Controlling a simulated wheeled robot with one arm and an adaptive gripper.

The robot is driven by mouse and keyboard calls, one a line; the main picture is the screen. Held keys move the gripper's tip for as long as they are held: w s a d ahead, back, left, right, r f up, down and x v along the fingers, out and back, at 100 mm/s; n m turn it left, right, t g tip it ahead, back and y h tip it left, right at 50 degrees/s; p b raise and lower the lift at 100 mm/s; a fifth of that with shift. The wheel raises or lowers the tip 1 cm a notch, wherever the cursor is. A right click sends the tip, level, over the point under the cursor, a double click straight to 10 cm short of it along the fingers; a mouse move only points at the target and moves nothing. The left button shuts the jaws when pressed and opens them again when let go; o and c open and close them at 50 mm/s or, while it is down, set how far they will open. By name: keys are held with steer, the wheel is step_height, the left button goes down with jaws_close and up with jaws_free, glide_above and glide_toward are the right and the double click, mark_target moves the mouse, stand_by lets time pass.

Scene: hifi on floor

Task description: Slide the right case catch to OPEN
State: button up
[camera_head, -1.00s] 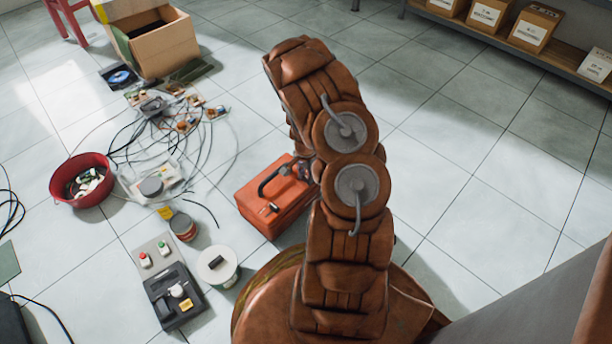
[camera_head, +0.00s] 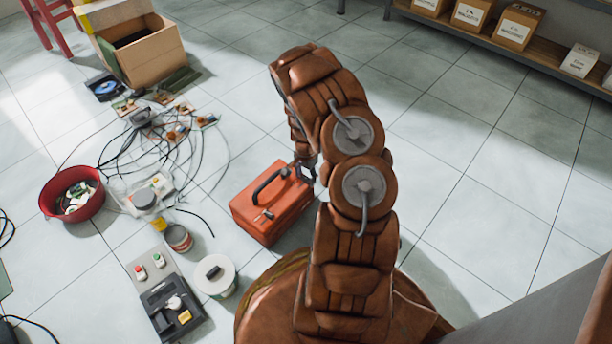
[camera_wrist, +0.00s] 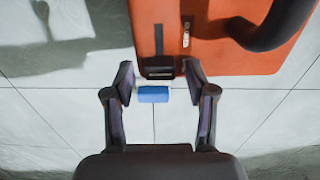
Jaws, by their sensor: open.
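The orange case (camera_head: 272,210) stands on the floor left of my arm, with a black handle (camera_head: 268,186) on top. In the wrist view the case (camera_wrist: 220,58) fills the upper middle and right. A dark strip with a black catch-like part (camera_wrist: 159,68) runs to its near edge, beside a small pale label (camera_wrist: 186,35) too small to read. A blue block (camera_wrist: 153,94) shows just off that edge; whether it is joined to the case I cannot tell. My gripper (camera_wrist: 158,78) is open, its fingertips apart on either side of the black part and the blue block.
A red bowl (camera_head: 73,193), tangled cables and boards lie left of the case. A white-topped tub (camera_head: 215,275) and a grey-black box with buttons (camera_head: 170,307) stand at the near left. A cardboard box (camera_head: 142,52) is behind. The floor right of my arm is clear up to the shelf (camera_head: 480,42).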

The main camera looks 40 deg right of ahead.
mark_target(306, 177)
steer(key=shift+r, duration=0.15)
step_height(306, 177, up, 12)
stand_by(0.8)
stand_by(0.4)
